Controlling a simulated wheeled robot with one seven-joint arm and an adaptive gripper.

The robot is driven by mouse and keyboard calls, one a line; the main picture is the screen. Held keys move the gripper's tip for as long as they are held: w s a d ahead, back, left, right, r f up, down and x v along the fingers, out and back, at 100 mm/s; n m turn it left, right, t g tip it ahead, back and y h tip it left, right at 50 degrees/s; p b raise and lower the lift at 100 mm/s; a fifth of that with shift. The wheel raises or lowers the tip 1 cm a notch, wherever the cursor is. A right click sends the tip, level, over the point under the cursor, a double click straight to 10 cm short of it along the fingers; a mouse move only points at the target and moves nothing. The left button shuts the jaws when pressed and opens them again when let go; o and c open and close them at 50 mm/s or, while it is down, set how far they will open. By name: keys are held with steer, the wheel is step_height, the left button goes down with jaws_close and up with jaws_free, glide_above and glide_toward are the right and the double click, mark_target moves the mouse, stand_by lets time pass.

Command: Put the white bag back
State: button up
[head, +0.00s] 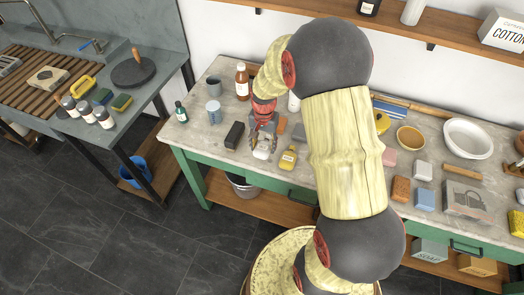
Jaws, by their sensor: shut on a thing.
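My arm reaches over the green-framed table (225,158) from its front side. My gripper (264,142) points down near the left front part of the tabletop. It is shut on the small white bag (262,152), which shows at and just below the fingertips. The bag is low over the tabletop; I cannot tell whether it touches the surface. My gripper and wrist hide part of the bag and what lies behind it.
A white bowl (468,138) and several coloured blocks stand right. A shelf (440,35) runs above.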

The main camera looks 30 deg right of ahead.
mark_target(262, 150)
steer(key=shift+w+a+f, duration=0.1)
steer(key=shift+w+f, duration=0.1)
steer(key=shift+f, duration=0.1)
steer(key=shift+w+f+b, duration=0.2)
steer(key=shift+f+b, duration=0.2)
steer(key=shift+f, duration=1.25)
steer(key=shift+f, duration=0.1)
steer(key=o, duration=1.1)
steer(key=shift+f, duration=0.1)
step_height(262, 150, up, 12)
steer(key=shift+p, duration=1.1)
steer(key=s+a+r+n+t, duration=0.25)
steer(key=s+a+r, duration=0.3)
steer(key=r, duration=0.45)
steer(key=s+a+r+n+t, duration=0.1)
steer(key=s+a+r+n, duration=0.4)
steer(key=r, duration=0.5)
steer(key=s+a+r+n+t, duration=0.1)
steer(key=s, duration=0.3)
steer(key=s+a+r+n+t, duration=0.1)
steer(key=s+a+n, duration=0.1)
steer(key=s, duration=0.3)
steer(key=shift+s+a+r, duration=0.25)
steer(key=shift+a+r, duration=0.05)
